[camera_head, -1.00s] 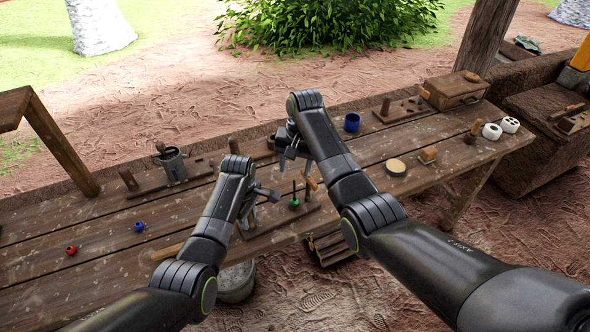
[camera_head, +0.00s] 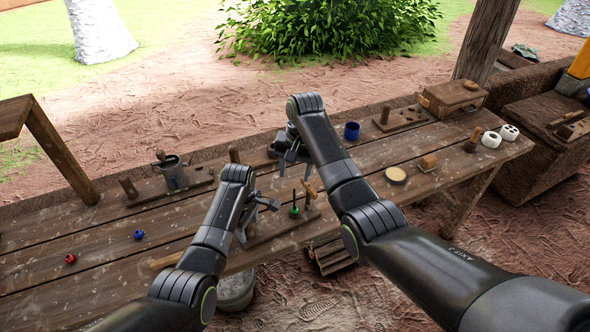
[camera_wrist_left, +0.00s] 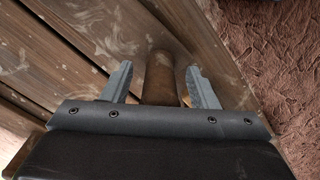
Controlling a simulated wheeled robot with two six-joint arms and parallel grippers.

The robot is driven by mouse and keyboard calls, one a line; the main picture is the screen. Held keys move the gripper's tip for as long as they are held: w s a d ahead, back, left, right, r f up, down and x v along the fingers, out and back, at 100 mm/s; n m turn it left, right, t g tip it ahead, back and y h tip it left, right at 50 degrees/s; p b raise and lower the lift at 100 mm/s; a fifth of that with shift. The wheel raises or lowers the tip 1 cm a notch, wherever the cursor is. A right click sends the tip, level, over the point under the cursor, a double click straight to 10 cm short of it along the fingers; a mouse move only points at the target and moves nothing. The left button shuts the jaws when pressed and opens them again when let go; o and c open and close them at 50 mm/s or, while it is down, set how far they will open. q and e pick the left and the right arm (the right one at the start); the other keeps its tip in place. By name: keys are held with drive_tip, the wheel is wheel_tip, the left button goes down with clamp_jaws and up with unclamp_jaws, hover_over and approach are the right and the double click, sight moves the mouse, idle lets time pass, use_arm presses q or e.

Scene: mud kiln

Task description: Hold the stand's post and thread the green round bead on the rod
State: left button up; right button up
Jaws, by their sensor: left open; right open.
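The stand (camera_head: 275,228) is a low wooden board near the table's front edge. A thin upright rod (camera_head: 294,195) rises from it, with the green round bead (camera_head: 294,211) low on the rod's line. I cannot tell for sure that the rod passes through it. My left gripper (camera_head: 262,204) is open at the stand's left part. In the left wrist view the brown post (camera_wrist_left: 160,78) stands between its two spread fingers, with gaps showing. My right gripper (camera_head: 294,160) is open and empty, above and behind the rod, partly hidden by its own arm.
A blue bead (camera_head: 138,234) and a red bead (camera_head: 70,258) lie at the left. A metal cup (camera_head: 173,172) on a board stands behind. A blue cup (camera_head: 351,131), a round pale-topped piece (camera_head: 396,174) and white pieces (camera_head: 491,139) are to the right. The left front tabletop is mostly clear.

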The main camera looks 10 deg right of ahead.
use_arm(q)
wheel_tip(320, 180, up, 12)
idle(0.5)
drive_tip(key=shift+s, duration=0.1)
use_arm(e)
drive_tip(key=shift+s, duration=0.1)
